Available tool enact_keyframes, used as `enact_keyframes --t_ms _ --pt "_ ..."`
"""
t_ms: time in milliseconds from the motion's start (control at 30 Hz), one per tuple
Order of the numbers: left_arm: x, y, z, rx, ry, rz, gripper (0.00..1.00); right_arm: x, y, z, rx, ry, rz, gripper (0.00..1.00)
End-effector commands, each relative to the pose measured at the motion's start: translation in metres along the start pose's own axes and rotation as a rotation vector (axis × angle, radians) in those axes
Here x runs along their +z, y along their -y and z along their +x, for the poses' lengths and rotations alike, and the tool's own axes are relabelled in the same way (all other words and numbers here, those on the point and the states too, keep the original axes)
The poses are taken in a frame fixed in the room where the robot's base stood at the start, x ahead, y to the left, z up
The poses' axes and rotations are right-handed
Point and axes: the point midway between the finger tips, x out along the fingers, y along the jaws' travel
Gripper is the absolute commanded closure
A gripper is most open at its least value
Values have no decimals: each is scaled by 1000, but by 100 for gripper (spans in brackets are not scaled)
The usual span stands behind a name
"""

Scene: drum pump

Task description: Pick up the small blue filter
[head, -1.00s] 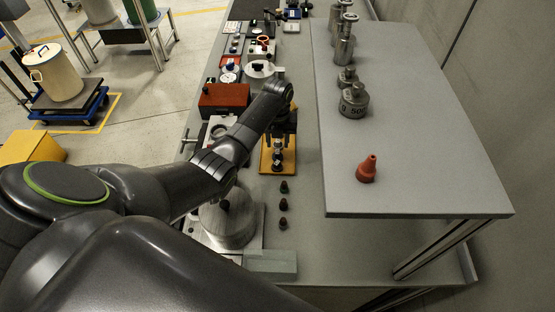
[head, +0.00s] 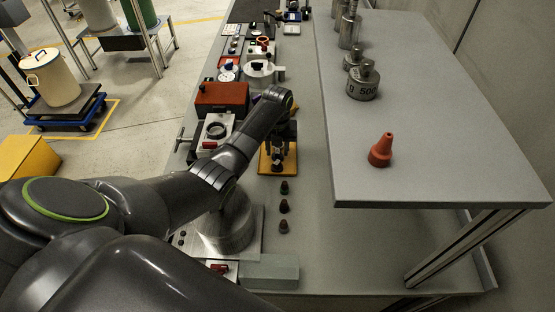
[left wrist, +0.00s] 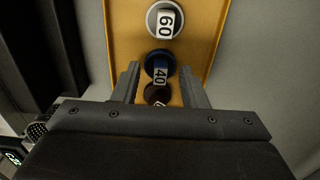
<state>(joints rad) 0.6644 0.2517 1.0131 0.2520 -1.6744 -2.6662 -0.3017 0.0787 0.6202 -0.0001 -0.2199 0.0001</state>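In the left wrist view a dark blue round filter (left wrist: 159,64) with a white label "40" sits on a yellow-orange tray (left wrist: 122,35). A white filter (left wrist: 160,18) labelled "60" sits beyond it, and a smaller dark one (left wrist: 156,95) sits nearer, its label partly hidden. My left gripper (left wrist: 160,80) is open, its two fingers apart on either side of the row, tips near the blue filter. I cannot tell whether they touch it. In the head view the left gripper (head: 279,145) points down over the tray (head: 265,165) and hides most of the filters.
A raised grey shelf (head: 450,160) with steel weights (head: 363,82) and a red-orange nozzle (head: 382,151) stands to the right. Several small dark knobs (head: 284,207) are nearer.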

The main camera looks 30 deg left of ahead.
Motion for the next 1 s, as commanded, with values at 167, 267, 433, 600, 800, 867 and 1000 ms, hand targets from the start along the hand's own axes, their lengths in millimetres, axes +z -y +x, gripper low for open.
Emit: enact_keyframes --t_ms 167,267,433,600,800,867,1000 --pt "0 0 -1 0 0 0 61 0 0 -1 0 0 0 64" --pt "0 0 -1 0 0 0 71 0 0 -1 0 0 0 64" --pt "0 0 -1 0 0 0 94 0 0 -1 0 0 0 64" --pt "0 0 -1 0 0 0 100 -1 0 -1 0 -1 -1 64" --pt "0 0 -2 -1 1 0 100 -1 -1 0 1 -1 -1 64" --pt "0 0 -6 -1 2 0 100 -1 -1 1 1 -1 -1 64" --pt "1 1 -26 -3 5 1 100 -1 -1 4 2 -1 -1 64"
